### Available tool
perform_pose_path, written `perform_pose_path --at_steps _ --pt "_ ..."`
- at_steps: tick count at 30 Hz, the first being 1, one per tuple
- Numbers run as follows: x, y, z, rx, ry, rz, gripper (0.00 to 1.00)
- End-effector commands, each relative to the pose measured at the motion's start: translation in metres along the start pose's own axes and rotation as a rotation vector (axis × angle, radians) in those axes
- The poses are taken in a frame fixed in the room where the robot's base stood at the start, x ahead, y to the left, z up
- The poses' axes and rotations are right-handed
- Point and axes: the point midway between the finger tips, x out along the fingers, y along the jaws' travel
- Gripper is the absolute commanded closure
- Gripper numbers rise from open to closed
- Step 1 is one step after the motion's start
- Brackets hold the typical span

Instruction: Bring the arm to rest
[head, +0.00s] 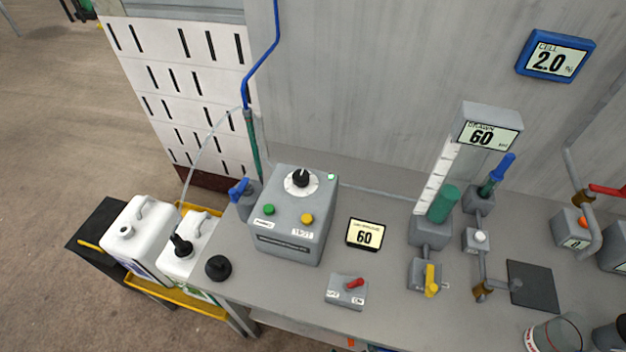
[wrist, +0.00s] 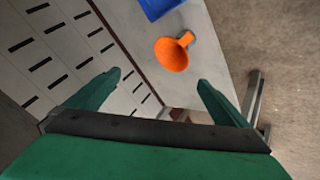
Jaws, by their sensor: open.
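My gripper (wrist: 146,92) shows in the wrist view, with its two green fingers spread wide apart and nothing between them. It points past the end of a grey bench top (wrist: 215,50). An orange scoop-like piece (wrist: 171,53) lies on that surface, beyond the fingertips and apart from them. My arm and gripper do not show in the head view.
The bench (head: 295,300) carries a grey control box (head: 293,215), a display (head: 365,234), a red-switch box (head: 347,290) and pipework with valves (head: 430,278). A perforated white panel (head: 180,85) stands behind.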

Motion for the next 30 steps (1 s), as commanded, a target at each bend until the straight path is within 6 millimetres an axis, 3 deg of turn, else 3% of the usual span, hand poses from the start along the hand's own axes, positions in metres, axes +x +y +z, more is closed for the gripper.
perform_pose_path --at_steps 1,9,15,18,23,29,30 --pt "-0.021 -0.004 -0.005 0.040 0.040 0.015 0.00" --pt "-0.130 -0.010 -0.059 0.322 0.303 0.068 0.00" --pt "-0.213 -0.001 -0.104 0.543 0.491 0.072 0.00" --pt "-0.243 0.006 -0.120 0.625 0.558 0.070 0.00" --pt "-0.268 0.013 -0.134 0.696 0.617 0.068 0.00" --pt "-0.271 0.014 -0.136 0.708 0.626 0.067 0.00" --pt "-0.271 0.014 -0.136 0.707 0.626 0.067 0.05"
